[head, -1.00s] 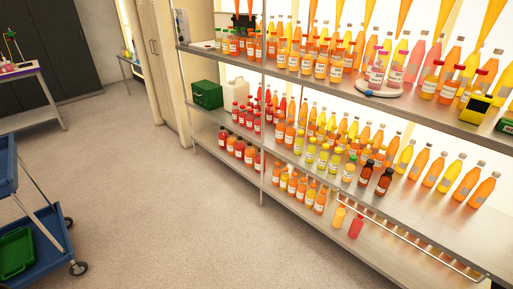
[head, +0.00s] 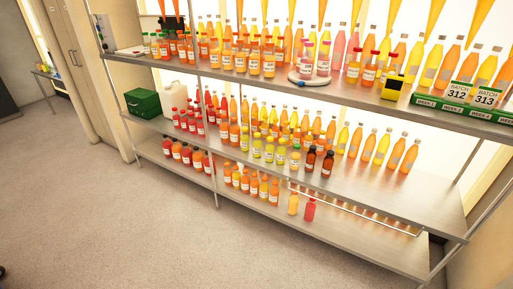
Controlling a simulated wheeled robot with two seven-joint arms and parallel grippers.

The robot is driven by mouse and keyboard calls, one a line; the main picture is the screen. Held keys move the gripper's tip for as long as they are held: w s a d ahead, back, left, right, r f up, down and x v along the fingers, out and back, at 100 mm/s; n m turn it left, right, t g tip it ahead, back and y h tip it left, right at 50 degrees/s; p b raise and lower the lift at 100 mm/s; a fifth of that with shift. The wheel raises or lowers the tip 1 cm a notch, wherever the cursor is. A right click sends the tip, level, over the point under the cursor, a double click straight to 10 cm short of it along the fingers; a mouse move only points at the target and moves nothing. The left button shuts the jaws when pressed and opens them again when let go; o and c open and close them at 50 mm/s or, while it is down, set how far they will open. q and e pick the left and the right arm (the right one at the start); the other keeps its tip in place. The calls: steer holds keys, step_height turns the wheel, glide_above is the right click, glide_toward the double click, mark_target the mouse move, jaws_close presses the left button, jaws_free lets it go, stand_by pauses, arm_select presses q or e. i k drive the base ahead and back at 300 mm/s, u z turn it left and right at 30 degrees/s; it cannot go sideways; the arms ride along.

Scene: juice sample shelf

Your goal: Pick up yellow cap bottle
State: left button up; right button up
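Several small bottles with what look like yellow caps (head: 269,151) and yellow contents stand in a row near the front of the middle shelf (head: 340,184). They have white labels and are upright. A similar bottle with a greenish cap (head: 295,158) stands at the right end of this row. Cap colours are hard to tell at this size. Neither of my grippers is in view.
Two dark brown bottles (head: 311,158) stand right of the yellow row, and orange bottles (head: 234,135) stand left. Tall orange bottles (head: 382,150) stand behind. A green box (head: 142,102) and white jug (head: 173,96) sit further left. The floor (head: 120,225) in front is clear.

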mark_target(256, 142)
steer(key=i, duration=1.15)
steer(key=z, duration=0.7)
steer(key=i, duration=0.75)
steer(key=z, duration=0.35)
